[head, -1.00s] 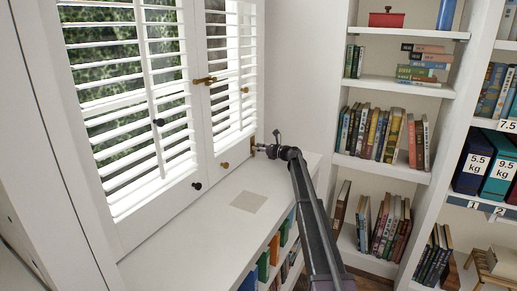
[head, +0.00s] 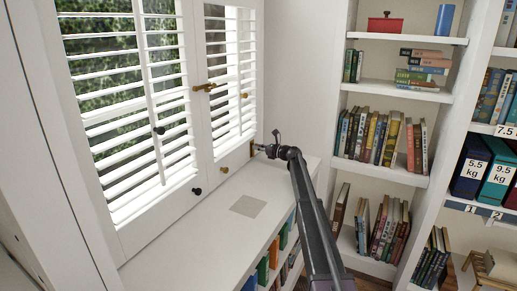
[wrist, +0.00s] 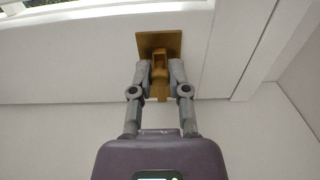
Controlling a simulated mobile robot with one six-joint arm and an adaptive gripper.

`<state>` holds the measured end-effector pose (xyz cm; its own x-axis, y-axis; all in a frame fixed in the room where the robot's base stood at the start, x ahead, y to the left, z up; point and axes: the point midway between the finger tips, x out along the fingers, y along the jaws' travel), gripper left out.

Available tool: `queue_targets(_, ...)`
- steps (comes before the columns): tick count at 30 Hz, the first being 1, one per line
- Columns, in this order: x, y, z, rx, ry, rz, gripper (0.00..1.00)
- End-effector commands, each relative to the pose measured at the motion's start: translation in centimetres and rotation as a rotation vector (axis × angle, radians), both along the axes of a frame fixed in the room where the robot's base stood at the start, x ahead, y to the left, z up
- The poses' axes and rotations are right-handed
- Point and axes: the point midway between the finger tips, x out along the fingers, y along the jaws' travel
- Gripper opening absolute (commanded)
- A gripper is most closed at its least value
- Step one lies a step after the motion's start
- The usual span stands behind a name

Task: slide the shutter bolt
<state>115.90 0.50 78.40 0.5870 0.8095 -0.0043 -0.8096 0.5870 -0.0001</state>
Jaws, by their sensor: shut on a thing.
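A brass shutter bolt (wrist: 159,62) sits on a square brass plate (wrist: 146,40) on the white shutter frame. In the wrist view my gripper (wrist: 160,76) is shut on the bolt, with one grey finger on each side of it. The fingers hide part of the bolt. In the head view my gripper (head: 261,148) is at the lower right corner of the right white shutter panel (head: 233,148), just above the sill. The bolt is mostly hidden there.
A brass latch (head: 208,86) joins the left and right shutters higher up. A brass knob (head: 224,170) and black knob (head: 196,191) stick out low on the panels. The white sill (head: 190,240) is clear except for a flat grey square (head: 247,206). Bookshelves (head: 380,172) stand at right.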

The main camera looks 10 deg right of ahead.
Motion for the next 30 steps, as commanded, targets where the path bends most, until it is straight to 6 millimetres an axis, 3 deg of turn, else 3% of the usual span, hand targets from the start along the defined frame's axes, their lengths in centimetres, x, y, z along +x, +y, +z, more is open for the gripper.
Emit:
queue_targets(3,0.1,0.3,0.2,0.008,-0.001,0.003,0.0)
queue_targets(4,0.1,0.3,0.2,0.008,-0.001,0.003,0.28)
queue_targets(7,0.1,0.3,0.2,0.007,-0.002,0.002,0.58)
queue_targets(22,-0.1,-0.1,0.1,0.004,-0.001,0.0,0.59)
queue_targets(30,-1.6,-2.0,0.1,0.004,-0.001,-0.001,0.59)
